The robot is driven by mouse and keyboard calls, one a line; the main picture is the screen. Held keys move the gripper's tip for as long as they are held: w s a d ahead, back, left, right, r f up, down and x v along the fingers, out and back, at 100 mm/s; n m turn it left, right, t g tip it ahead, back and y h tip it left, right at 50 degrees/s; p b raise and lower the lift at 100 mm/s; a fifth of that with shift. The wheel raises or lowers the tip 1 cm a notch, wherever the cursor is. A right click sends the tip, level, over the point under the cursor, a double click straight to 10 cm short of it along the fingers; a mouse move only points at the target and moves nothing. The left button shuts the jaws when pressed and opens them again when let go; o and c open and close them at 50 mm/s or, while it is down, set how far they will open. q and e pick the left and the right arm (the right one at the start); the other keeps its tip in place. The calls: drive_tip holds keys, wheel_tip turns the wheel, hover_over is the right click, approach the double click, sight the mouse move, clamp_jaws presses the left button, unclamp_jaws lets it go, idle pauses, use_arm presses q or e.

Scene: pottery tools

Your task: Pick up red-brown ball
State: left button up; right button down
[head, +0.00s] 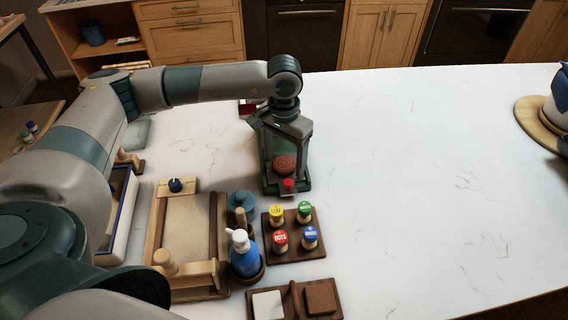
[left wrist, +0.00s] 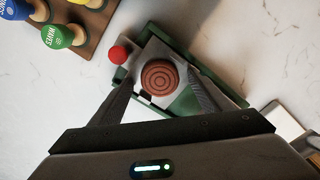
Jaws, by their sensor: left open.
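The red-brown ball (head: 285,164), marked with concentric rings, rests on a small green and grey stand (head: 268,184) on the white counter. In the left wrist view the ball (left wrist: 159,78) lies between the two fingers of my left gripper (left wrist: 158,88). In the head view my left gripper (head: 286,152) points down over the stand, with its fingers spread on either side of the ball. It is open, and I cannot tell whether either finger touches the ball. My right gripper is not in view.
A bright red knob (head: 288,184) is at the stand's near end. A wooden block with several coloured stamps (head: 304,212), a blue bottle (head: 243,256) and a wooden tray (head: 186,230) stand nearer. The counter to the right is clear up to a round wooden board (head: 538,126).

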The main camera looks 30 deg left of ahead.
sight(288, 163)
use_arm(q)
drive_tip(key=c, duration=1.3)
drive_tip(key=shift+o, duration=0.2)
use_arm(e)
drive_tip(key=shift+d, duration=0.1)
use_arm(q)
drive_tip(key=shift+r, duration=0.1)
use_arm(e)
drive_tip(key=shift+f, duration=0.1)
